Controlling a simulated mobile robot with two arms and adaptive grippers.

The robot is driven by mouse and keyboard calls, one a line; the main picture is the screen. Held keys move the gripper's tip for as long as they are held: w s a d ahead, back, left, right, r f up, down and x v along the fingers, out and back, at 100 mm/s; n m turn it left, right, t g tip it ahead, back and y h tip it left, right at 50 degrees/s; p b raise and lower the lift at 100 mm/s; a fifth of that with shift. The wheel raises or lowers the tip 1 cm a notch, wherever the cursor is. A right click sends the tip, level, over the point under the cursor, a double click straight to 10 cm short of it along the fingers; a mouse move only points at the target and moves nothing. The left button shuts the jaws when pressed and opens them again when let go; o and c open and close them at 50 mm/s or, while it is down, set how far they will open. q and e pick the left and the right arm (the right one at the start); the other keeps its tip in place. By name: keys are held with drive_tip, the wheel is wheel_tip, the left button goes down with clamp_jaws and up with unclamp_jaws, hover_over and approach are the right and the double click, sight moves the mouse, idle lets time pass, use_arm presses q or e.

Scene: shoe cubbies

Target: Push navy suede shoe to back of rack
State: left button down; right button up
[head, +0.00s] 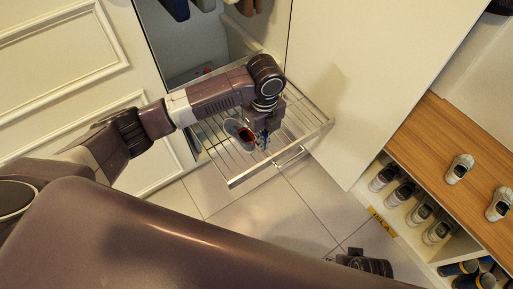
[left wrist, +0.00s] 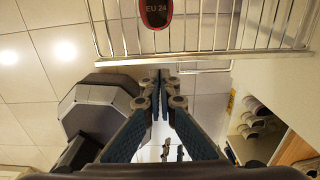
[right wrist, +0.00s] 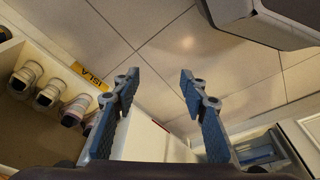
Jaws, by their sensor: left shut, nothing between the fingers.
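The wire rack (head: 226,165) is pulled out of the cabinet like a drawer. One dark blue-grey shoe with a red lining (head: 236,131) sits on its wires; I take it as the navy shoe. My left gripper (head: 263,143) points down just right of the shoe, apart from it as far as I can tell. In the left wrist view the left gripper (left wrist: 160,72) is shut and empty, and the shoe's insole marked "EU 24" (left wrist: 156,14) shows at the top edge, above the rack wires (left wrist: 205,48). My right gripper (right wrist: 158,78) is open and empty over the floor.
A white cabinet panel (head: 375,70) stands right of the rack. A wooden bench (head: 440,150) with pale shoes on top and several shoes in cubbies below is at the right. More shoes hang inside the cabinet above.

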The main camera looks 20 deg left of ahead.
sight(239, 131)
use_arm(q)
wheel_tip(239, 131, down, 8)
drive_tip(key=shift+r+b, duration=0.15)
drive_tip(key=shift+b, duration=0.85)
drive_tip(key=shift+w+a+f+b, duration=0.25)
drive_tip(key=shift+w+a+b, duration=0.1)
drive_tip(key=shift+w+a, duration=0.9)
drive_tip(key=shift+a, duration=0.35)
use_arm(e)
drive_tip(key=w+v, duration=0.2)
drive_tip(key=v, duration=0.8)
drive_tip(key=shift+w+r+t, duration=0.35)
drive_tip(key=shift+r+t, duration=0.05)
drive_tip(key=shift+r, duration=0.15)
